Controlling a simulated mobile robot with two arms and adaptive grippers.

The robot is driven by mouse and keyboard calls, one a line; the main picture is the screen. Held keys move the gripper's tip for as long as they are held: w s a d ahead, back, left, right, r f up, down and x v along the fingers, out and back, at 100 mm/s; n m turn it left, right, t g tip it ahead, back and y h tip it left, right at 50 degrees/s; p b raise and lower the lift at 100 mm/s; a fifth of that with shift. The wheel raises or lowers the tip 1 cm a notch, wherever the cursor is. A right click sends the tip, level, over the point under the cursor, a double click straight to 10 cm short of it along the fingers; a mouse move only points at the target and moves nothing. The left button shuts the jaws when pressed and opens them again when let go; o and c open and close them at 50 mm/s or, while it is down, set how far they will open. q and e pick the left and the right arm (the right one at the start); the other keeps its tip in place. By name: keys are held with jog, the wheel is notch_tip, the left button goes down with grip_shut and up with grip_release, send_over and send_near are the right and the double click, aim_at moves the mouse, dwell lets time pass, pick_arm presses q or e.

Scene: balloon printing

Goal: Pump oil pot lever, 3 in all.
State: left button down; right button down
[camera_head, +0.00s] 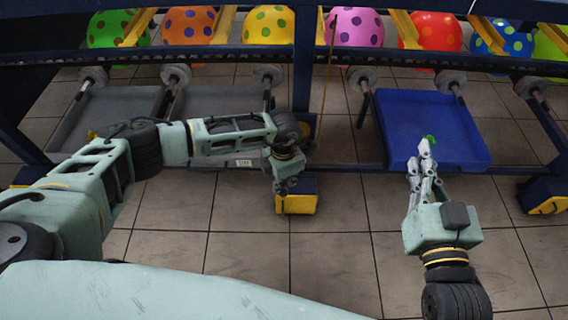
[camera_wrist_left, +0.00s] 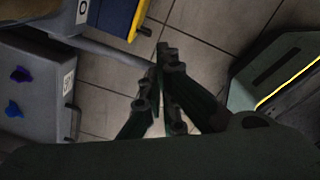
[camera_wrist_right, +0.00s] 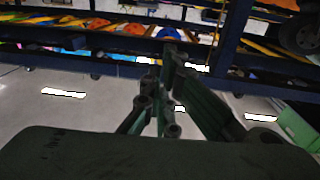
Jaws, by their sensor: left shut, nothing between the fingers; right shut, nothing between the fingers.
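I cannot make out an oil pot or its lever for certain in any view. My left gripper (camera_head: 283,186) is shut and empty, pointing down beside a yellow and dark blue block foot (camera_head: 296,198). Its closed fingers also show in the left wrist view (camera_wrist_left: 163,62). My right gripper (camera_head: 424,150) is shut and empty, its fingertips over the front part of a blue tray (camera_head: 462,152). A small green thing (camera_head: 431,138) shows at those fingertips; I cannot tell what it is. The closed fingers also show in the right wrist view (camera_wrist_right: 168,62).
A dark blue rack holds spotted balloons, such as a yellow one (camera_head: 268,25) and a pink one (camera_head: 355,27). Grey trays (camera_head: 100,105) sit under it at left; the left wrist view shows small blue pieces (camera_wrist_left: 18,75) in one. Tiled floor (camera_head: 330,250) in front is clear.

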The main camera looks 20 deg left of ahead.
pick_arm(q)
jog(key=shift+f, duration=0.1)
pick_arm(e)
jog(key=shift+r, duration=0.3)
jog(key=shift+f, duration=0.1)
